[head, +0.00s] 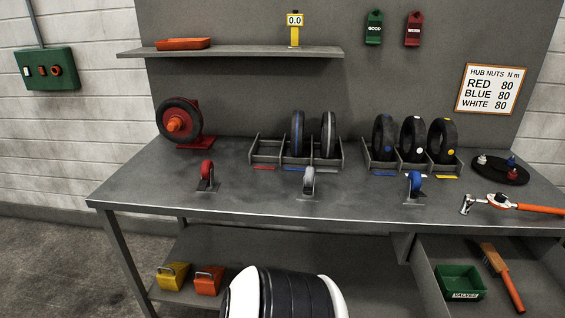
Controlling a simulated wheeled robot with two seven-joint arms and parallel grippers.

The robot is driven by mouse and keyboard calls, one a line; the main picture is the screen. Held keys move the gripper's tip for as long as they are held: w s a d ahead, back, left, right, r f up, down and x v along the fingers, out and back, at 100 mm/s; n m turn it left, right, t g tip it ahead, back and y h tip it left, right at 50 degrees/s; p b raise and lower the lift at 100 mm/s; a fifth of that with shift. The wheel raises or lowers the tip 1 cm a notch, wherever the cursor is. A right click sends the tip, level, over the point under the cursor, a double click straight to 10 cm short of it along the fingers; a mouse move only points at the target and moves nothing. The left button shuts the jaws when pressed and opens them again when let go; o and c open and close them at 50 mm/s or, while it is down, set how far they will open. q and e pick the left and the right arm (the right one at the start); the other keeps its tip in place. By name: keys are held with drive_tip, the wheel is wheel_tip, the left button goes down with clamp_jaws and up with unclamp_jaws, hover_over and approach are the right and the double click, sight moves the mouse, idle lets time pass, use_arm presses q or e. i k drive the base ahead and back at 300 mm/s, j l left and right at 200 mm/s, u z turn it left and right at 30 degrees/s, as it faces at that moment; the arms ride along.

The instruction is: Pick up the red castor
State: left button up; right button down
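The red castor (207,169) stands upright on the grey workbench (255,210), left of the middle and near the front edge. It has a small red wheel in a metal fork on a flat plate. A grey castor (308,182) stands to its right, and a blue castor (414,181) farther right. Neither of my grippers is in view. A white and black rounded part at the bottom middle seems to be mine. Nothing touches or hides the red castor.
Behind the castors are a red-mounted wheel (179,122) and two racks with tyres (328,134). A torque wrench (502,201) lies at the right. The bench around the red castor is clear.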

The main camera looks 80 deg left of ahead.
sight(207, 171)
drive_tip(key=u, duration=3.3)
